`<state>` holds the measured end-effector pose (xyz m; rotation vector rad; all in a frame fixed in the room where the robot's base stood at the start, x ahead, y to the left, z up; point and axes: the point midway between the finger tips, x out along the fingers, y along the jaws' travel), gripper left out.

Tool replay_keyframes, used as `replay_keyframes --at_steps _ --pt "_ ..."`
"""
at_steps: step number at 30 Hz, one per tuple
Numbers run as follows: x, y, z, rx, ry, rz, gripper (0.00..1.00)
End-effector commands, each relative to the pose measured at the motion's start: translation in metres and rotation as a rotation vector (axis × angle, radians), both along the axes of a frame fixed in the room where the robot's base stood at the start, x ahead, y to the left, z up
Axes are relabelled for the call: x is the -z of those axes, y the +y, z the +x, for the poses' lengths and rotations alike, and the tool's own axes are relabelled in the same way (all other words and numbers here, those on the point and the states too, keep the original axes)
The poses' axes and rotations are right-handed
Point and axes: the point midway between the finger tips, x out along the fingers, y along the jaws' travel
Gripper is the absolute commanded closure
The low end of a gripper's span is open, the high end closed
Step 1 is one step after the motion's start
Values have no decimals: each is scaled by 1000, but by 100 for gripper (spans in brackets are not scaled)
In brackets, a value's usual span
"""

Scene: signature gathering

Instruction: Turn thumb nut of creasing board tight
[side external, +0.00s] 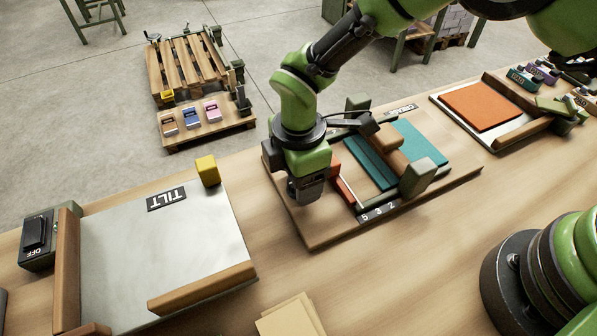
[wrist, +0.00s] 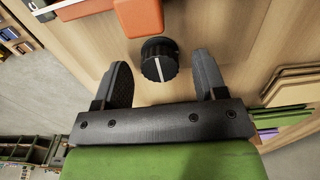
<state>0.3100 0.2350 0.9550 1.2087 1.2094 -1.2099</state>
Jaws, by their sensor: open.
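The thumb nut (wrist: 160,60) is a black ribbed knob with a white line across its face, seen in the wrist view. My gripper (wrist: 163,64) is open, with one dark finger on each side of the knob and a visible gap to both. In the side view my gripper (side external: 305,192) points down at the left end of the creasing board (side external: 318,228) and hides the nut there. The board carries teal sheets (side external: 420,142), a wooden block, grey-green blocks and a number strip (side external: 378,212). An orange-red part (wrist: 138,18) sits just beyond the knob.
A metal plate marked TILT (side external: 150,240) with wooden rails and a yellow block (side external: 208,170) lies to the left. A board with an orange sheet (side external: 482,106) is at the right. Tan sheets (side external: 292,318) lie in front. Bare bench lies in front of the creasing board.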

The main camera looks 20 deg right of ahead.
Motion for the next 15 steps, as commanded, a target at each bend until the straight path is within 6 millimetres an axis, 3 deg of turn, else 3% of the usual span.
replay_keyframes --at_steps 9,15 --pt "3 0 0 0 -1 1 37" --pt "2 0 0 0 -1 0 83"
